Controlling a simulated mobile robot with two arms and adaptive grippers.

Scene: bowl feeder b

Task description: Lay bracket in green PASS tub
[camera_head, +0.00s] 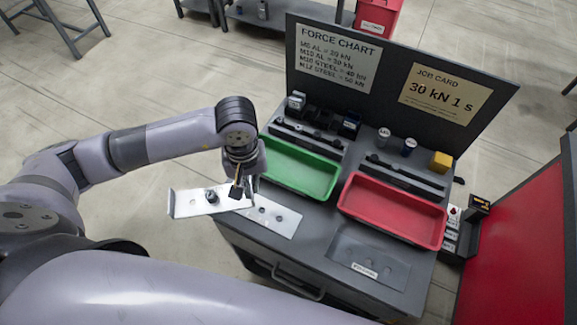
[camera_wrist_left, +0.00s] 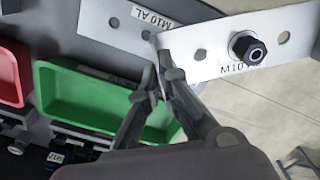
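The bracket (camera_head: 190,203) is a bright flat metal plate with a bent-up end and a dark bolt and nut through it. My left gripper (camera_head: 243,190) is shut on its right end and holds it out past the bench's left edge. In the left wrist view the gripper's fingers (camera_wrist_left: 160,82) pinch the near end of the bracket (camera_wrist_left: 208,48), whose printed label is partly cut off. The green tub (camera_head: 318,184) is empty where visible, to the right of the gripper; it also shows in the left wrist view (camera_wrist_left: 75,95). My right gripper is not in view.
A second pale plate with holes (camera_head: 272,217) lies on the bench just below the gripper. A red tub (camera_head: 392,210) stands right of the green one. Dark rails (camera_head: 405,178), small parts and a yellow block (camera_head: 440,161) sit behind, before an upright sign board (camera_head: 390,55).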

